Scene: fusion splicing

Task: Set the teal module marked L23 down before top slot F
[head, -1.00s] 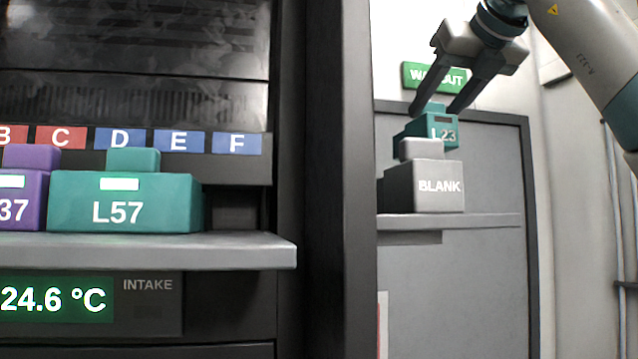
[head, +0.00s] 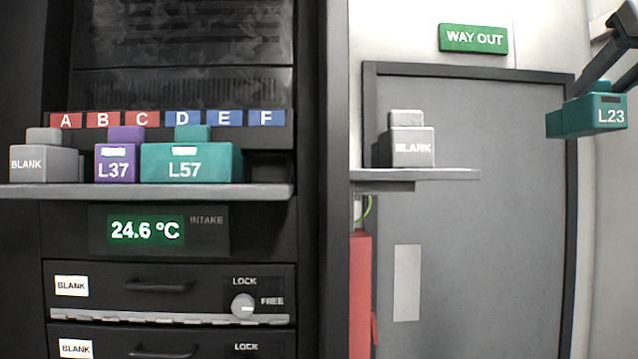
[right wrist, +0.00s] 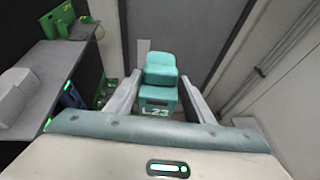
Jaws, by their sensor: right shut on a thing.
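The teal module marked L23 (head: 611,115) hangs in the air at the right edge of the head view. In the right wrist view, L23 (right wrist: 158,98) sits between the two fingers. The blue label F (head: 267,118) is the rightmost of the slot labels on the rack. The rack shelf (head: 150,191) below has a bare stretch under F, right of the teal module L57 (head: 186,165). My left gripper is not in view.
Purple module L37 (head: 116,166) and a grey BLANK module (head: 44,163) stand left of L57. Another BLANK module (head: 408,150) stands on a side shelf (head: 440,175), between the rack and L23. A dark rack post (head: 337,180) separates the two shelves.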

